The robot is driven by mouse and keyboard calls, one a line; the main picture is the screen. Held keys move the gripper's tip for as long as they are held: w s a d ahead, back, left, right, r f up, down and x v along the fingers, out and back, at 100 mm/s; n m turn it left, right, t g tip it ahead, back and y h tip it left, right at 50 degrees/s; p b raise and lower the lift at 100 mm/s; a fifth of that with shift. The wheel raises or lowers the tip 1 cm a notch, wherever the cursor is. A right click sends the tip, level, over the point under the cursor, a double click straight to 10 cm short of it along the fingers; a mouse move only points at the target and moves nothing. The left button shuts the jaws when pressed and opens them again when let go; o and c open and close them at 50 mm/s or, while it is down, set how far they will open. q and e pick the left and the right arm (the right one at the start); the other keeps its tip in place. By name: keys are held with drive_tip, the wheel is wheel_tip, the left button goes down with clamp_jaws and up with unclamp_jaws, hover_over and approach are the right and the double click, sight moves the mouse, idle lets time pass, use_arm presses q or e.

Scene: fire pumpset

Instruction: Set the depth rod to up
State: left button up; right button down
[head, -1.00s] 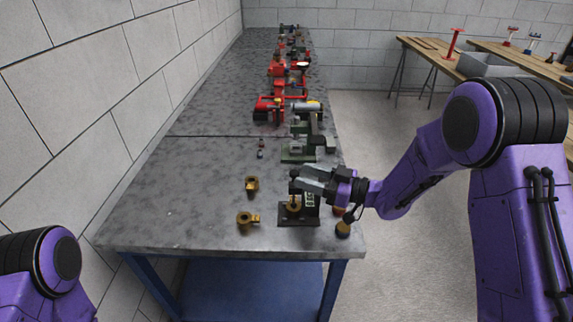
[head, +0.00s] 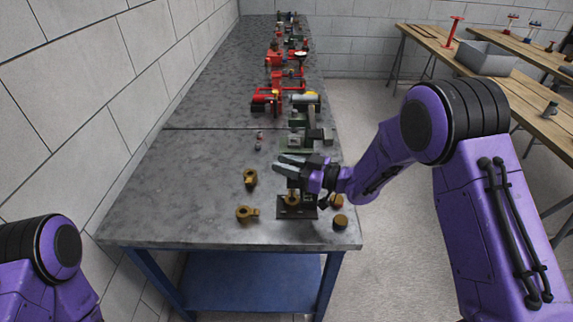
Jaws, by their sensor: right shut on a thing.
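A small device with a black base plate (head: 297,213) and a brass round part (head: 292,199) stands near the front right of the grey table. The depth rod seems to belong to this device; its top is hidden by my right gripper. My right gripper (head: 284,164) is above the device, its fingers pointing left, and is shut on what appears to be the top of the depth rod. The rod's exact height cannot be made out. My left gripper is out of view.
Two brass fittings (head: 250,178) (head: 246,213) lie left of the device on the grey table (head: 190,195). A brass round piece (head: 340,222) stands by the right edge. Green and red equipment (head: 294,142) (head: 275,97) lines the table behind. The table's left part is clear.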

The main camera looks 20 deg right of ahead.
wheel_tip(320, 180, up, 4)
drive_tip(key=shift+w+p, duration=0.1)
drive_tip(key=shift+p, duration=0.8)
drive_tip(key=c, duration=1)
unclamp_jaws()
drive_tip(key=shift+r, duration=0.1)
drive_tip(key=shift+o, duration=0.3)
drive_tip(key=shift+s+d, duration=0.1)
drive_tip(key=shift+s, duration=0.1)
drive_tip(key=b+v, duration=0.3)
drive_tip(key=v, duration=0.7)
drive_tip(key=shift+b, duration=0.4)
drive_tip(key=shift+d, duration=0.15)
